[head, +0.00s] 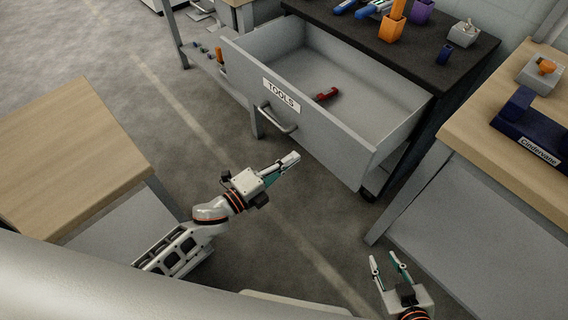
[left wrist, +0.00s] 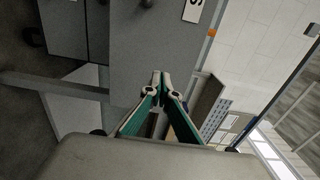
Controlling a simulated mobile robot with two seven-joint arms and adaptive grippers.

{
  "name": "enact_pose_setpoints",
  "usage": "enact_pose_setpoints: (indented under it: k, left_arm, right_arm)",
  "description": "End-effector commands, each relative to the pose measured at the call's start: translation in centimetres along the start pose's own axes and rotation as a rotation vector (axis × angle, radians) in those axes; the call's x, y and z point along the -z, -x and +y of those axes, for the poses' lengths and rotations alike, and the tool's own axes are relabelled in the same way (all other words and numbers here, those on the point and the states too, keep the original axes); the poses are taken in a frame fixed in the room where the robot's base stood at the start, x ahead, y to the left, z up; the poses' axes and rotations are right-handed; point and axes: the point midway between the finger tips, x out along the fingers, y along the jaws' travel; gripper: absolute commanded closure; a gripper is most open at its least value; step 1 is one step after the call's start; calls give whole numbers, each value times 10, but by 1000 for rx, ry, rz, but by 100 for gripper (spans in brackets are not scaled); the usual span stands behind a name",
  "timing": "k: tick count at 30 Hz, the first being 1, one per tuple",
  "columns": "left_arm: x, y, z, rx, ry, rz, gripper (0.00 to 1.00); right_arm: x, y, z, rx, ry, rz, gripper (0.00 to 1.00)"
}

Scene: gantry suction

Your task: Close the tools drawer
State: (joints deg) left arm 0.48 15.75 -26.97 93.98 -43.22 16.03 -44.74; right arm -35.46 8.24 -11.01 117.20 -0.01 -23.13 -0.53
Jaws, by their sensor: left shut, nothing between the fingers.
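The tools drawer (head: 335,150) is pulled well out of the dark-topped bench. Its grey front has a "TOOLS" label (head: 281,93) and a bar handle (head: 278,118). A red item (head: 327,95) lies inside. My left gripper (head: 294,158) is shut and empty, close in front of the drawer's face and below and right of the handle. In the left wrist view its closed fingertips (left wrist: 160,76) point at the grey drawer front (left wrist: 150,45); I cannot tell whether they touch. My right gripper (head: 385,262) is open and empty at the bottom right, away from the drawer.
The bench top (head: 430,62) holds tools, an orange holder (head: 392,25) and a purple cup (head: 421,12). A wooden-topped table (head: 470,105) with a blue "Cindervane" object (head: 530,130) stands at right, another wooden top (head: 75,160) at left. Floor before the drawer is clear.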

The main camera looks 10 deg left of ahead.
Motion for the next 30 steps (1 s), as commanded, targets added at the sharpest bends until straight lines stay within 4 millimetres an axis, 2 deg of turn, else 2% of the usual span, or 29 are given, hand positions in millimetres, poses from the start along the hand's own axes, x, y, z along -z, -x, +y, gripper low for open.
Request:
enact_pose_setpoints:
  k: [1, 6, 13, 19, 30]
  left_arm:
    - [0, -12, -1, 3, 1, 0, 100]
    - [0, -45, 0, 2, 1, -1, 100]
    - [0, -78, 1, 0, 3, -1, 100]
    - [0, -89, 1, 0, 3, -1, 100]
    - [0, -90, 0, 0, 2, -1, 100]
  right_arm:
    - [-1, 0, 0, 0, 0, -1, 71]
    - [-3, -1, -1, 1, -1, -4, 71]
    - [-6, -1, -2, 2, 1, -7, 71]
    - [-5, -1, -2, 1, 2, -6, 71]
    - [-4, -1, -1, -1, -1, -3, 71]
